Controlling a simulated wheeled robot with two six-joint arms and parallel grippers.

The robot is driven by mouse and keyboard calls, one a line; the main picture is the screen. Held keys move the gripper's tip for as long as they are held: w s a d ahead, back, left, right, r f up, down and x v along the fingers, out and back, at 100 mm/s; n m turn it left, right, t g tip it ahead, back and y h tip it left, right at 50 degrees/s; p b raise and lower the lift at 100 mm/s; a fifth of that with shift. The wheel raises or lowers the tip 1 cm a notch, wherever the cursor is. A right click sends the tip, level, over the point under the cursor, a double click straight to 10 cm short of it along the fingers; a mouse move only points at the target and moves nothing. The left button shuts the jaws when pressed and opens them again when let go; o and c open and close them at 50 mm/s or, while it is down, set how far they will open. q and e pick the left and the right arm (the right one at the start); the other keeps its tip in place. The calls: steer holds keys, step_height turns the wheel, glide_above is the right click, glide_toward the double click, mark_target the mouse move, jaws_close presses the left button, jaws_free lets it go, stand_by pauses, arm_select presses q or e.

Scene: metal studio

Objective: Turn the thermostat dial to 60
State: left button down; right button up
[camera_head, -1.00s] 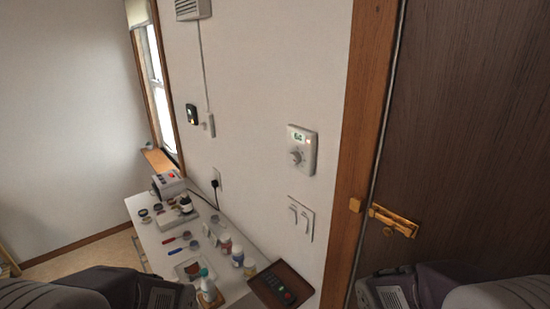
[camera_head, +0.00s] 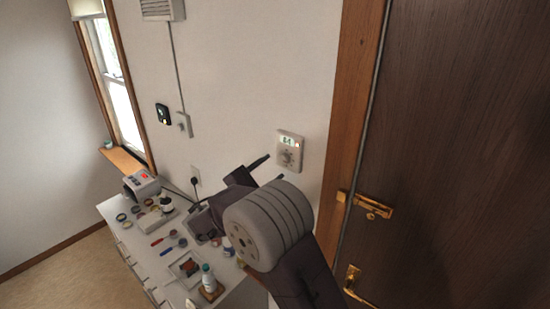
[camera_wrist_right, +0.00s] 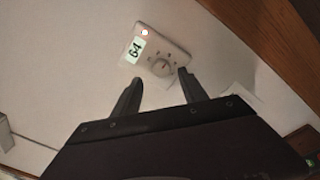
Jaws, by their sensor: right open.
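The thermostat (camera_head: 291,149) is a small white box on the wall, left of the door frame. In the right wrist view the thermostat (camera_wrist_right: 157,50) shows tilted, with a lit display (camera_wrist_right: 133,49) that reads 64, a red light and a round dial (camera_wrist_right: 161,67). My right gripper (camera_head: 262,168) is open and empty, just below and left of the thermostat in the head view. In the right wrist view its fingers (camera_wrist_right: 158,84) point at the dial from either side, apart from it. My left gripper is not in view.
A white table (camera_head: 120,216) with jars, bottles and small tools stands against the wall below. A dark brown door (camera_head: 455,130) with brass latch (camera_head: 365,205) is at right. A window (camera_head: 118,90) is at left. The light switch beneath the thermostat is hidden by my arm.

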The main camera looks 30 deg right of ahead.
mark_target(282, 159)
steer(key=p+x, duration=0.1)
steer(key=x, duration=0.3)
steer(key=shift+d+r+p, duration=0.1)
steer(key=shift+d+p, duration=0.15)
steer(key=shift+p, duration=0.05)
steer(key=shift+d, duration=0.45)
steer(key=shift+a, duration=0.25)
steer(key=shift+c, duration=1)
steer(key=shift+a, duration=0.1)
jaws_close()
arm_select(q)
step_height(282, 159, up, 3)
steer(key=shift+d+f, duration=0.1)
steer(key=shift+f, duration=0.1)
